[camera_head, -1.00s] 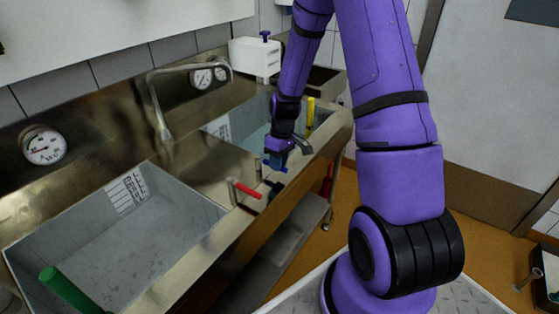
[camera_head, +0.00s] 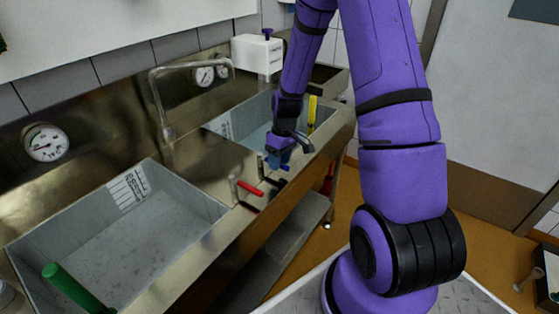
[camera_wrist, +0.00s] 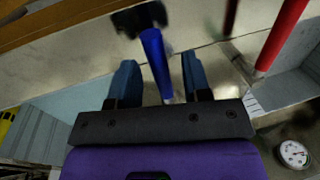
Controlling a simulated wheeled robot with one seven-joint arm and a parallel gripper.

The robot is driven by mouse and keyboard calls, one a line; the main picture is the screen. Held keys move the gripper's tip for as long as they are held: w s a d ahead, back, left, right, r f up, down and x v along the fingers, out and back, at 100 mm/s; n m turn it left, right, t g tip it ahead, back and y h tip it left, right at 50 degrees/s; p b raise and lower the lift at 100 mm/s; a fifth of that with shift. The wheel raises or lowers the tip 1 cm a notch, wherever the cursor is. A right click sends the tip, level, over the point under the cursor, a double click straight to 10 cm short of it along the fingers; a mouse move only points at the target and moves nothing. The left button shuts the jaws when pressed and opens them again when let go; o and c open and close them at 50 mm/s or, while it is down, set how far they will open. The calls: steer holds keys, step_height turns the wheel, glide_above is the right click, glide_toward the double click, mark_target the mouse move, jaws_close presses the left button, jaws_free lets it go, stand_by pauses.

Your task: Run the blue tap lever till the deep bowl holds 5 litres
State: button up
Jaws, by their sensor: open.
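The blue tap lever (camera_wrist: 156,60) stands between the two open fingers of my gripper (camera_wrist: 160,82) in the wrist view, with a gap to each finger. In the head view my gripper (camera_head: 279,158) is at the front edge of the sink unit, and only a bit of the blue lever (camera_head: 284,167) shows beside it. The right-hand basin (camera_head: 262,108), behind my gripper, is deep and has a marked scale on its wall; my arm hides part of it. The spout (camera_head: 160,95) of the tap stands between the basins. I cannot tell whether water runs.
A red lever (camera_head: 249,188) is just left of my gripper. The left basin (camera_head: 205,212) has a scale (camera_head: 129,187) and a green handle (camera_head: 70,286). A yellow handle (camera_head: 312,112) stands at the right basin. A dial gauge (camera_head: 46,143) is on the back wall.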

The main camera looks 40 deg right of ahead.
step_height(320, 180, up, 10)
steer(key=d, duration=0.2)
steer(key=shift+w+r, duration=0.2)
steer(key=shift+w, duration=0.15)
steer(key=shift+w, duration=0.1)
stand_by(2.0)
steer(key=f, duration=0.3)
steer(key=a+f, duration=0.1)
steer(key=f, duration=0.3)
steer(key=a+f, duration=0.1)
steer(key=f, duration=0.2)
steer(key=shift+w+a+f, duration=0.1)
steer(key=shift+a+f, duration=0.05)
steer(key=shift+f, duration=0.15)
jaws_close()
